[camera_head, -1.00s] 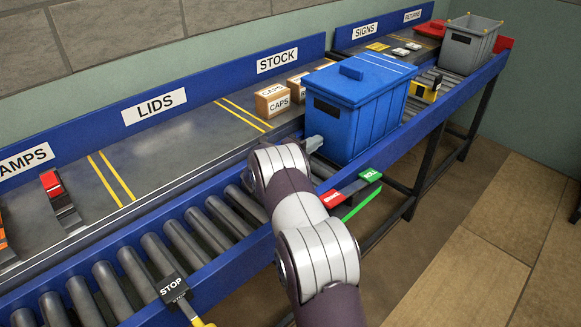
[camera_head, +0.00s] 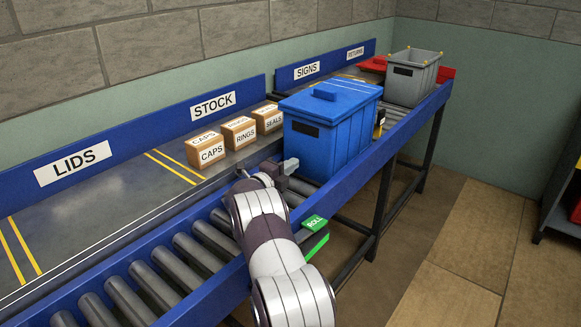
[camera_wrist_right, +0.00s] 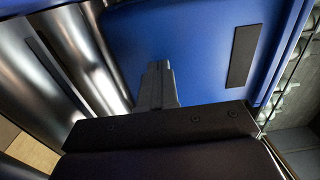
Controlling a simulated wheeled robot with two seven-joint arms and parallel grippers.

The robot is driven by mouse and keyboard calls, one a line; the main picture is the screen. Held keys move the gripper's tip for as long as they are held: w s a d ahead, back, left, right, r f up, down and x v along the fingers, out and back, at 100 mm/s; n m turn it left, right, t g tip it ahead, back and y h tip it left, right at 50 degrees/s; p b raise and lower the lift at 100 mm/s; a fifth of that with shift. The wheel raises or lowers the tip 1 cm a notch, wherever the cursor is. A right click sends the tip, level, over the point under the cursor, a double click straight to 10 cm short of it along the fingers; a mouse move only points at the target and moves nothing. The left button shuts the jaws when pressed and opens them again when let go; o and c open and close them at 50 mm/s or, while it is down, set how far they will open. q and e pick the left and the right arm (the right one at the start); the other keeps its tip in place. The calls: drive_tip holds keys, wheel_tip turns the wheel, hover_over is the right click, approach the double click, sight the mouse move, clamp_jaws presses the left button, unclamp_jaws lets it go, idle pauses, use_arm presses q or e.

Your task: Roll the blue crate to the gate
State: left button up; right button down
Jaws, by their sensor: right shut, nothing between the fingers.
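The blue crate (camera_head: 318,145), with a blue lid and a dark label plate, stands upright on the roller lane. It also fills the upper part of the right wrist view (camera_wrist_right: 180,50). My right gripper (camera_head: 287,168) is shut and empty, low at the crate's near end face. In the right wrist view its fingertips (camera_wrist_right: 157,72) point at that face; I cannot tell whether they touch. A yellow and black device (camera_head: 380,119), perhaps the gate, shows just past the crate's far end, mostly hidden by it. My left gripper is not in view.
A grey bin (camera_head: 411,80) stands farther along the lane, near a red end plate (camera_head: 447,73). CAPS (camera_head: 206,150), RINGS (camera_head: 238,133) and SEALS boxes (camera_head: 268,119) sit on the side shelf. A green ROLL plate (camera_head: 314,223) is at the lane's front edge. The near rollers (camera_head: 155,285) are bare.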

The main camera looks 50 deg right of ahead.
drive_tip(key=a, duration=0.4)
drive_tip(key=a+p, duration=0.1)
drive_tip(key=a, duration=0.3)
drive_tip(key=s+a, duration=0.1)
drive_tip(key=a, duration=0.3)
drive_tip(key=shift+a+p, duration=0.3)
drive_tip(key=shift+a, duration=0.05)
